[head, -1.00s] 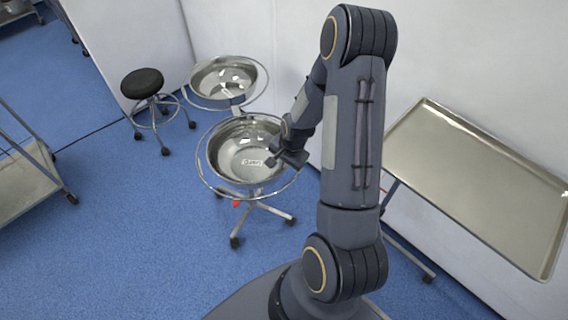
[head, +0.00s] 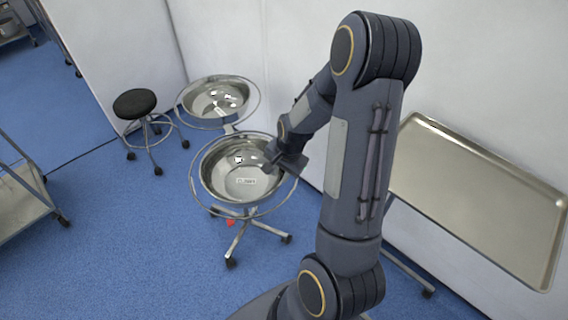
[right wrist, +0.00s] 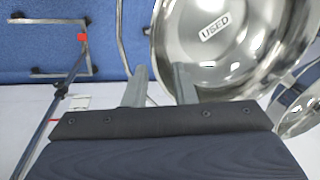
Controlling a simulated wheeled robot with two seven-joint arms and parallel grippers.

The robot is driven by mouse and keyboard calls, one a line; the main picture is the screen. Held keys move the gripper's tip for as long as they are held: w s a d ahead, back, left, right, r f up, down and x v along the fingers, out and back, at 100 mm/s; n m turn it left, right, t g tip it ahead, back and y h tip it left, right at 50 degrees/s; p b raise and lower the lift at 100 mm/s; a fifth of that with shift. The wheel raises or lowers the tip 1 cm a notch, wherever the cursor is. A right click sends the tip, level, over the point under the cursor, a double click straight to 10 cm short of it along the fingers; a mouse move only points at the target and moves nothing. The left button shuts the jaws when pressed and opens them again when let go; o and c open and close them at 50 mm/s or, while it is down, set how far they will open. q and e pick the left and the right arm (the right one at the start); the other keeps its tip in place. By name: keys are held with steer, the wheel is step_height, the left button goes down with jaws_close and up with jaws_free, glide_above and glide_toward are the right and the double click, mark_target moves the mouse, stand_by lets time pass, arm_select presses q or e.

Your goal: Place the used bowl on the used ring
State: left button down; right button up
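The used bowl (head: 228,177) is a shiny steel basin in the nearer ring (head: 193,190) of a wheeled stand. It looks level, with the ring around it and a gap at the left and front. In the right wrist view the bowl (right wrist: 247,70) shows a "USED" label, and the ring (right wrist: 121,40) curves beside its rim. My right gripper (head: 270,158) is at the bowl's right rear rim. In the wrist view its two fingers (right wrist: 162,88) stand apart near the rim, with visible space between them. My left gripper is out of view.
A second steel bowl (head: 212,100) sits in the farther ring of the stand, near the white wall. A black stool (head: 135,104) stands at left. A steel tray table (head: 480,205) is at right, and a metal cart (head: 25,190) at the left edge.

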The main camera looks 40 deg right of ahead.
steer(key=s+a+r+n, duration=0.2)
steer(key=s+a+r, duration=0.1)
steer(key=r, duration=0.8)
steer(key=s+a+r+n+t+y, duration=0.3)
steer(key=s+a+r+n, duration=0.5)
steer(key=s+a+n, duration=0.3)
steer(key=shift+s+a+r, duration=0.3)
steer(key=shift+s+a, duration=0.55)
steer(key=shift+a, duration=0.2)
